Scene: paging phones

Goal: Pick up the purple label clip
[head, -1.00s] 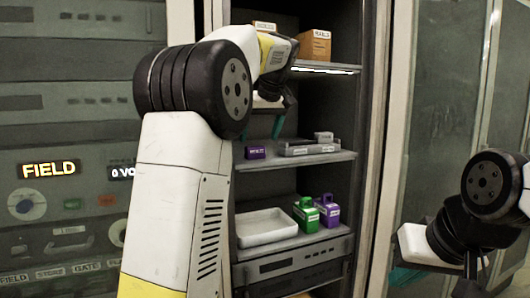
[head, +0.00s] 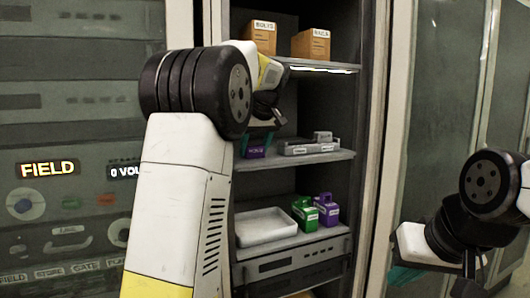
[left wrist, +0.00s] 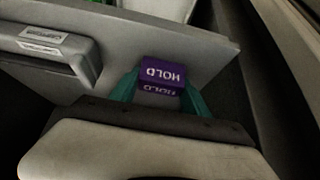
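The purple label clip (head: 256,152) is a small block on the middle cabinet shelf, near its left end. In the left wrist view the purple clip (left wrist: 162,76) reads HOLD. My left gripper (head: 257,141) is at the clip, reaching in from above. In the left wrist view its teal fingers (left wrist: 162,90) stand on either side of the clip, close to its sides. They look open; firm contact is not visible. My right gripper (head: 425,277) is at the lower right, away from the cabinet; its finger gap is unclear.
A grey device (head: 309,147) sits right of the clip on the middle shelf (head: 300,158). Below are a white tray (head: 266,226), a green block (head: 305,213) and a purple block (head: 327,210). Boxes (head: 310,43) stand on the shelf above.

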